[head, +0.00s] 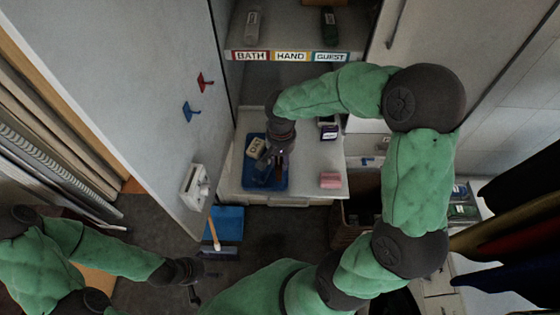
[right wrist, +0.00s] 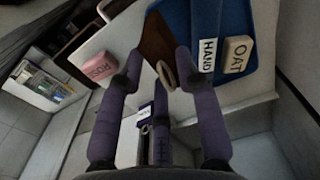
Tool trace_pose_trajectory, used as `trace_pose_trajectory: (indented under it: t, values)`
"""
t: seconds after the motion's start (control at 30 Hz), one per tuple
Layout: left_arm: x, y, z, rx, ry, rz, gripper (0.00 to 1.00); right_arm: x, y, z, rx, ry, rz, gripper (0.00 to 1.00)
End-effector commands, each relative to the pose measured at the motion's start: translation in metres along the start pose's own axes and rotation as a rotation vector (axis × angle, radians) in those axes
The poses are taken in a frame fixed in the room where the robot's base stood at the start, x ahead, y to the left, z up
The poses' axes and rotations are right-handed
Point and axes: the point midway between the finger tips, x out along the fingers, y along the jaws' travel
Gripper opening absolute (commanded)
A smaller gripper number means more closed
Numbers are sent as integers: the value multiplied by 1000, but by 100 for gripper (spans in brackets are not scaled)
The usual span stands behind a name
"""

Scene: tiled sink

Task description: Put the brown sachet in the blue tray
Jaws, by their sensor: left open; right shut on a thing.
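The brown sachet (right wrist: 156,38) is between the fingertips of my right gripper (right wrist: 158,75) in the right wrist view, with its far part against the blue tray's edge. In that view the blue tray (right wrist: 268,14) fills the top right. In the head view the blue tray (head: 250,184) lies on the white counter, and my right gripper (head: 272,172) is over it, hiding much of it. I cannot tell whether the sachet touches the tray. My left gripper (head: 197,283) is open and empty, low over the floor at the left.
A pink block (head: 330,180) and a dark box (head: 328,130) are on the counter to the right. A labelled shelf (head: 290,56) is behind; a grey panel (head: 130,80) stands left.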

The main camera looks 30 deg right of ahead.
Motion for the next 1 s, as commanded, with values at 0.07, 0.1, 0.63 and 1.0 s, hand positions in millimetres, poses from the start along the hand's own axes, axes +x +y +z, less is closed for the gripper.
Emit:
trace_pose_trajectory:
  t: [0.07,0.1,0.63,1.0]
  values:
    - [3,-1,0,0,0,0,81,18,0,-10,1,-6,3,0]
    - [3,-1,0,0,0,0,81,25,0,-16,2,-6,2,0]
    - [8,-3,0,0,0,0,81,70,-1,-44,0,-6,2,0]
    - [9,-3,0,0,0,0,81,87,-2,-45,-1,-2,0,0]
